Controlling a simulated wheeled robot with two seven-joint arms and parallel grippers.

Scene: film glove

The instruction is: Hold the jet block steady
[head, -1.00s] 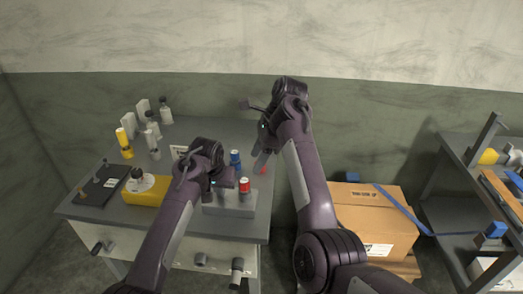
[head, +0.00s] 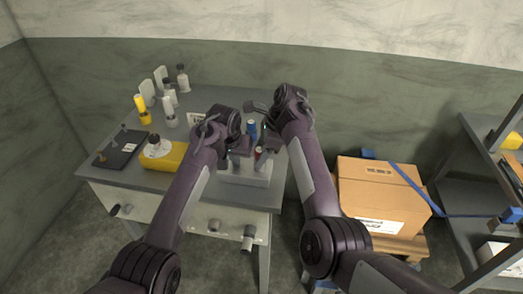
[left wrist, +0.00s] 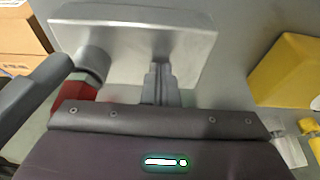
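The jet block (head: 247,176) is a pale grey block near the front right of the grey table. It shows as a shiny metal block in the left wrist view (left wrist: 190,33). A blue-topped piece (head: 251,128) stands by it. A red piece with a dark collar (left wrist: 75,95) is close beside the block. My left gripper (head: 240,158) is right at the block. Its narrow fingers (left wrist: 162,82) appear together and overlap the block's near edge; contact is unclear.
Several small bottles stand behind. A cardboard box (head: 370,185) is right of the table, before a shelf (head: 470,150).

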